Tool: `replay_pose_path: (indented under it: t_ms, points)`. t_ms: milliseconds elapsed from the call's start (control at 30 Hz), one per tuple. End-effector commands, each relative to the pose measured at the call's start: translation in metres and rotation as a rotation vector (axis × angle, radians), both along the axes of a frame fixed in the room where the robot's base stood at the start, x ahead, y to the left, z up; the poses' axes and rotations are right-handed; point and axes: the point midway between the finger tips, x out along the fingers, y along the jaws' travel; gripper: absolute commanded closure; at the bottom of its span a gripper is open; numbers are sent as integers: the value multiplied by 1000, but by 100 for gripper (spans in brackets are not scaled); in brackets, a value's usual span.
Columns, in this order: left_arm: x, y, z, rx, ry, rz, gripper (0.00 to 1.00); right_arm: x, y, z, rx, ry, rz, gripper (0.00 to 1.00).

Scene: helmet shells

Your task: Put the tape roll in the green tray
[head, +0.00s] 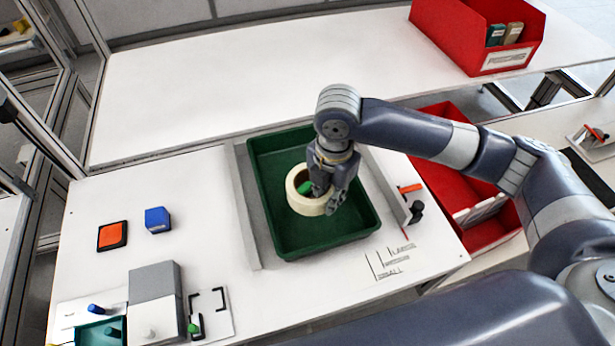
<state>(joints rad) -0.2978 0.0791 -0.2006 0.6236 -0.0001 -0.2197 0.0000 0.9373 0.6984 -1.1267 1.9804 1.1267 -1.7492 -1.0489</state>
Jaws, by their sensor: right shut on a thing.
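The tape roll (306,205) is cream coloured and ring shaped. It is over the floor of the green tray (282,240), near its middle, inside the walls. My right gripper (322,196) reaches down into the tray and is shut on the roll's wall at its right side. A small green patch shows at the roll's hole, beside the fingers. I cannot tell whether the roll touches the tray floor. My left gripper is not in view.
Grey rails (246,205) flank the tray. A blue block (158,220), an orange-topped square (112,236) and grey boxes (154,283) stand to the left. A red bin (478,40) is at the back right; another red bin (487,232) lies right of the tray.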

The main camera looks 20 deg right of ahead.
Motion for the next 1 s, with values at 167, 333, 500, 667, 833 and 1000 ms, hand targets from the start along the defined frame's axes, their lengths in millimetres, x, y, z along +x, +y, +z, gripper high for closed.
replay_pose_path:
  t_ms: [167, 333, 500, 667, 833, 1000]
  points:
    - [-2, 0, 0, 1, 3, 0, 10, 2, 3, -11, -2, 8, 215, 100]
    - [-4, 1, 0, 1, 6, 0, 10, 2, 4, -17, -4, 12, 317, 100]
    - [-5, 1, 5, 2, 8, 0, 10, 1, 4, -44, -6, 17, 335, 100]
    - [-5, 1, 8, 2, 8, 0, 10, 2, 4, -70, -6, 14, 335, 100]
    - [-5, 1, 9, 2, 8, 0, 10, 2, 4, -83, -5, 13, 334, 100]
    - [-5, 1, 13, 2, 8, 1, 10, 1, 4, -105, -5, 14, 334, 100]
